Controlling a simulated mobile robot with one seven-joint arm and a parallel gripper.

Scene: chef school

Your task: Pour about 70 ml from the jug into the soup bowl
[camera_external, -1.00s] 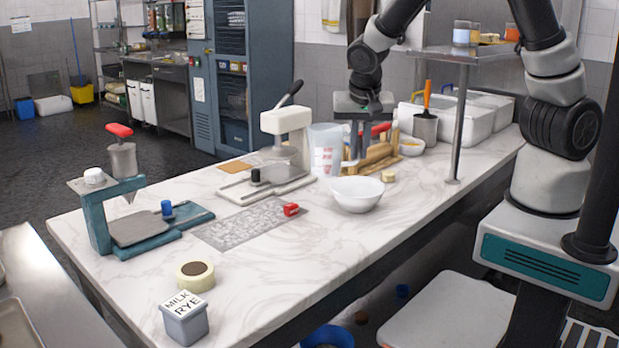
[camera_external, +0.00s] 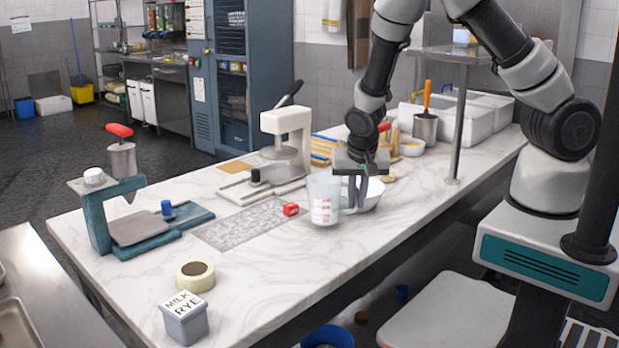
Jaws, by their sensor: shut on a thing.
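The jug (camera_external: 323,200) is a clear, whitish measuring jug with red marks on its side. It looks upright, just left of and in front of the soup bowl. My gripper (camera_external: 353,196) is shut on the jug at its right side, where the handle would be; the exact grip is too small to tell. The soup bowl (camera_external: 375,191) is white and stands on the marble counter. My gripper and the jug hide its left part. I cannot tell how far the jug is above the counter, or see the liquid level.
A white lever press (camera_external: 286,140) stands behind left, and a teal press (camera_external: 150,220) farther left. A small red object (camera_external: 291,209) lies close left of the jug. A shelf post (camera_external: 459,125) rises at the right.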

